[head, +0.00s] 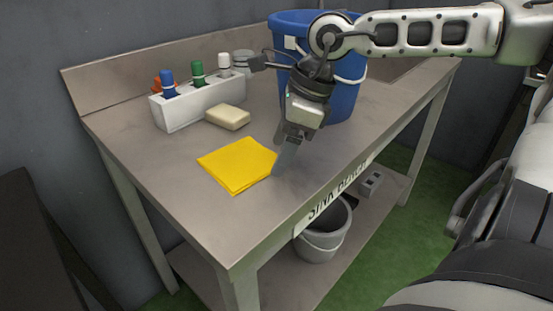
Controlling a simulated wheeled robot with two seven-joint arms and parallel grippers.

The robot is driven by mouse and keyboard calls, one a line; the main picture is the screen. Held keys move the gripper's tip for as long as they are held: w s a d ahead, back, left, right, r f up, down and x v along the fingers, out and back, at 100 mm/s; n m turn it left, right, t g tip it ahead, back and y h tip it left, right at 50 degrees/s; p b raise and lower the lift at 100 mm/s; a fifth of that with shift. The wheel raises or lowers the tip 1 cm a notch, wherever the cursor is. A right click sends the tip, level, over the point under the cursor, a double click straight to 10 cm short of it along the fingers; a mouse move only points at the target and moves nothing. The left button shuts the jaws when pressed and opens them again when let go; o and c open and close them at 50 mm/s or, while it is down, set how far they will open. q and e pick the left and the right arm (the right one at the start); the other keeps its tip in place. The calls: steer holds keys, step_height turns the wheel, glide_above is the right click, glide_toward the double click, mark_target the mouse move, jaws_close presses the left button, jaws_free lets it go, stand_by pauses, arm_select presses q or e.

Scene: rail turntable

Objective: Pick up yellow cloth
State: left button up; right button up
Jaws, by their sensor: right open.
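The yellow cloth (237,165) lies folded flat on the grey bench top, near the middle of its front part. My right gripper (286,155) points down just right of the cloth's right corner. Its jaws are open and nothing shows between them. Whether a fingertip touches the cloth or the bench I cannot tell. My left gripper is not in the view.
A beige sponge or soap block (228,117) lies behind the cloth. A white caddy (198,103) with capped bottles stands behind that. A blue bucket (343,98) stands behind my right gripper. A grey bucket (322,240) sits on the lower shelf. The bench's front left is clear.

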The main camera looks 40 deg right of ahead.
steer(key=shift+w+a+f+b, duration=0.1)
steer(key=shift+f+b, duration=0.35)
steer(key=shift+c, duration=0.2)
steer(key=shift+r, duration=0.1)
steer(key=shift+c, duration=1.2)
jaws_close()
